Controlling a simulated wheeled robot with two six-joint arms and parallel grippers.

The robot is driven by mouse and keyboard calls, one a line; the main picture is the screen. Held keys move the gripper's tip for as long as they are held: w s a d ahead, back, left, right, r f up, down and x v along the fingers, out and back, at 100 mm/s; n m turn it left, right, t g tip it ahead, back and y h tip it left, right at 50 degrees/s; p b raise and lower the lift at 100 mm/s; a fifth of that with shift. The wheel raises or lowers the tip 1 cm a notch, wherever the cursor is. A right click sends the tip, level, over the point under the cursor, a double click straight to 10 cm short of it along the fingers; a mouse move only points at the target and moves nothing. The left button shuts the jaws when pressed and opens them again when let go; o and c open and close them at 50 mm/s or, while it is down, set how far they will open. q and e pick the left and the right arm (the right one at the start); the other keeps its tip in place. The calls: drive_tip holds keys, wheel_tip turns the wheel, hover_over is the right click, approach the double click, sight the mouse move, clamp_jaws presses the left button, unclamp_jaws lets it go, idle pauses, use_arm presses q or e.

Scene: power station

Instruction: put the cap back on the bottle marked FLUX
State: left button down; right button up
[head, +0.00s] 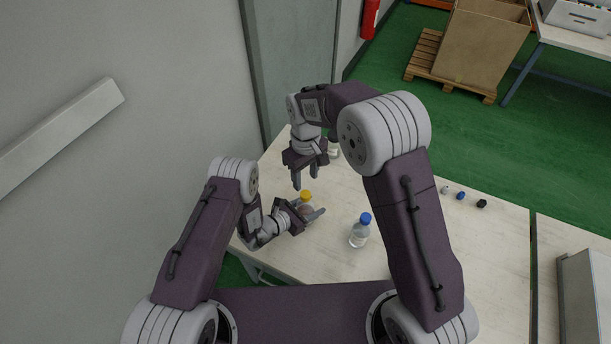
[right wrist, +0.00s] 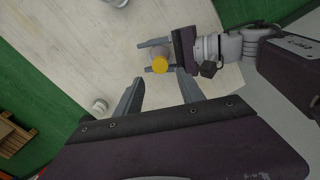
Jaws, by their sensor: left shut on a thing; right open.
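My left gripper (head: 313,206) is shut on a bottle with a yellow top (head: 305,196), at the table's left part. Its fingers lie on either side of the bottle, and the yellow top (right wrist: 160,64) shows between them in the right wrist view. My right gripper (head: 305,182) is open and empty, above and a little behind that bottle; its two spread fingers (right wrist: 160,90) show in the right wrist view. No label reading FLUX is legible. Loose small caps lie at the right: a white one (head: 445,189), a blue one (head: 461,195) and a black one (head: 482,203).
A clear bottle with a blue cap (head: 360,230) stands right of my left gripper. A whitish bottle (head: 334,150) stands farther back, partly hidden by my right arm. The pale table (head: 495,235) is clear around the loose caps. A grey box (head: 590,290) is at lower right.

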sight(305, 193)
wheel_tip(305, 193, down, 7)
drive_tip(key=shift+f, duration=0.2)
idle(0.3)
clamp_jaws()
drive_tip(key=shift+o, duration=0.7)
unclamp_jaws()
